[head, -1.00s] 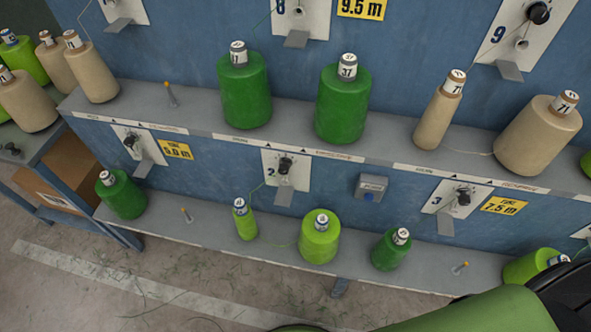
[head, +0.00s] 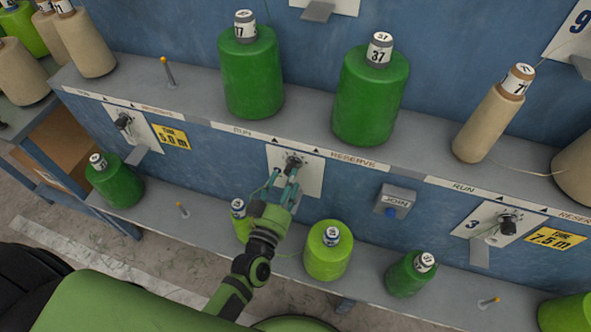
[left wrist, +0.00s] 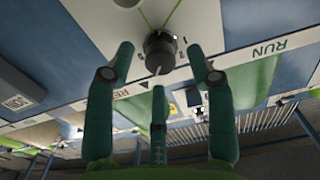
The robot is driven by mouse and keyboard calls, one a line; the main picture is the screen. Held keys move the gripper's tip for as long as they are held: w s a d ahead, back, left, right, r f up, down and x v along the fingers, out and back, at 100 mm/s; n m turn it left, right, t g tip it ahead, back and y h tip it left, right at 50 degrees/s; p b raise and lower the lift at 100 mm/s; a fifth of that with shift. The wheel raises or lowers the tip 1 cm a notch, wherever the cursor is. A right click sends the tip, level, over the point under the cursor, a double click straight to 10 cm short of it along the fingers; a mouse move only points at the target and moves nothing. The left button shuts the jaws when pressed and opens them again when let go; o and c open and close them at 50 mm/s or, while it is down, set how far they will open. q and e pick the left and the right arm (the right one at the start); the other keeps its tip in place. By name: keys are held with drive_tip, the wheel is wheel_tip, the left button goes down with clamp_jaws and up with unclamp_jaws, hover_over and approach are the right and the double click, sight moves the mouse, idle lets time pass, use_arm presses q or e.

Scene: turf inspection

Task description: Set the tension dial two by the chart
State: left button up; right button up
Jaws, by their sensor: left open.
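Dial two is a small black knob (head: 293,161) on a white plate (head: 312,177) in the lower row, in the middle of the head view. In the left wrist view the dark round knob (left wrist: 160,47) with a pale pointer faces me. My right gripper is not in view. No chart is recognisable.
A light green cone (head: 329,251) and a smaller green cone (head: 239,218) stand on the lower shelf near my left arm. A grey JOIN box (head: 395,201) with a blue button is to the right. Dark green cones (head: 251,75) stand on the upper shelf.

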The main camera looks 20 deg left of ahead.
use_arm(q)
drive_tip(key=shift+w+f, duration=0.1)
drive_tip(key=shift+w, duration=1.7)
drive_tip(key=shift+c, duration=0.4)
drive_tip(key=shift+d, duration=0.1)
clamp_jaws()
drive_tip(key=shift+s, duration=0.1)
drive_tip(key=shift+f, duration=0.1)
